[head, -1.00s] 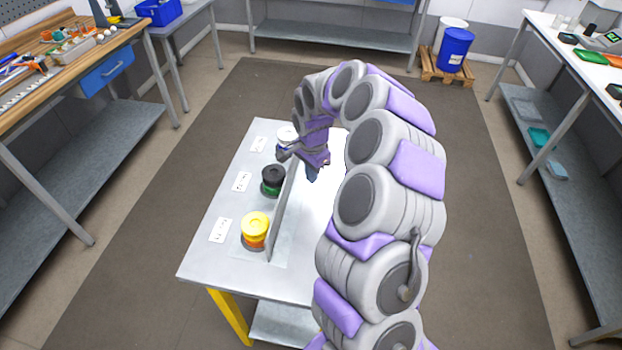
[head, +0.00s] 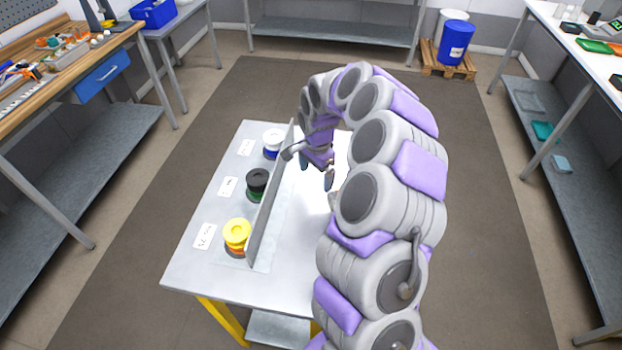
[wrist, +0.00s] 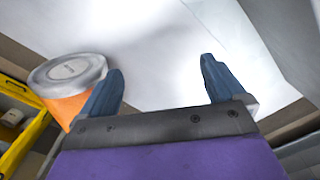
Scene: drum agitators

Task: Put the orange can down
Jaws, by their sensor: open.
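The orange can (wrist: 68,103) with a grey lid shows at the left of the wrist view. It stands on the white tabletop (wrist: 160,45), just outside the left finger and not between the fingers. I cannot tell whether that finger touches it. My gripper (wrist: 161,66) is open, with only bare table between its blue fingertips. In the head view my gripper (head: 317,171) is over the table (head: 200,270), right of the upright divider. My arm hides most of that side, and I cannot make out the orange can there.
Left of the divider (head: 268,205) stand a yellow-topped stack (head: 237,232), a black-topped stack (head: 257,181) and a white-and-blue stack (head: 273,140), with white cards beside them. A wooden workbench (head: 75,65) is at left and a white bench (head: 575,40) at right.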

